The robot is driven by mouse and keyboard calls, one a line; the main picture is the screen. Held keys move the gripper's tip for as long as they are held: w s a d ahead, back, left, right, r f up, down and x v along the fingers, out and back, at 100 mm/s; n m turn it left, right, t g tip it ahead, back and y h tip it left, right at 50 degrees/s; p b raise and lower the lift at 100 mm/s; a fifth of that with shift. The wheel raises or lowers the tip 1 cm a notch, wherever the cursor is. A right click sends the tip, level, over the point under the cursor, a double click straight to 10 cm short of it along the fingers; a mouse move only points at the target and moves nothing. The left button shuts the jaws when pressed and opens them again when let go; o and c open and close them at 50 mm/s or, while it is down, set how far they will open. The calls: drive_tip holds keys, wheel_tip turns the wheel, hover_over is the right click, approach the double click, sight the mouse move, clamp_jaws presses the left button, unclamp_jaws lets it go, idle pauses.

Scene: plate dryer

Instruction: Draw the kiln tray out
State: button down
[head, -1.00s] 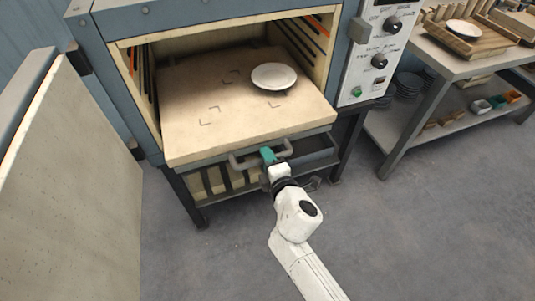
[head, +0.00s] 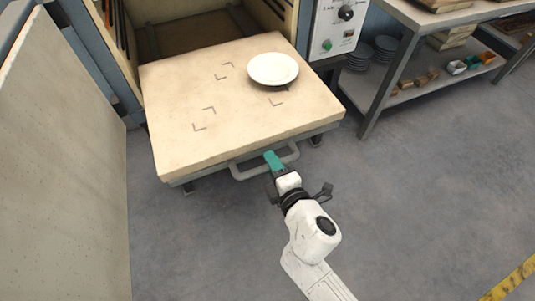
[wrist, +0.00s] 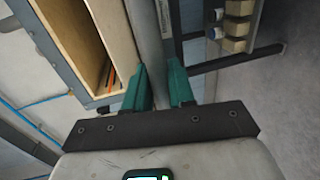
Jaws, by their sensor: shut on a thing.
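The kiln tray (head: 180,90) is a pale slab with dark corner marks. In the head view it sticks far out of the open kiln (head: 180,28). A white plate (head: 273,69) lies flat on its right back part. A grey bar handle (head: 241,173) runs along the tray's front edge. My gripper (head: 272,157), with teal fingers, is shut on this handle a little right of its middle. In the wrist view the fingers (wrist: 163,88) stand on either side of a grey strip; the grip itself is hard to make out there.
The open kiln door (head: 65,170) stands along the left. A control panel (head: 335,28) is right of the opening. A workbench (head: 455,18) with a lower shelf of plates and small blocks stands at the back right. The floor in front and to the right is clear.

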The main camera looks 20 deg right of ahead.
drive_tip(key=shift+s+f, duration=0.1)
drive_tip(key=shift+s, duration=0.3)
drive_tip(key=c, duration=1.1)
unclamp_jaws()
drive_tip(key=b+v, duration=0.1)
drive_tip(key=v, duration=0.9)
drive_tip(key=shift+s+b, duration=0.35)
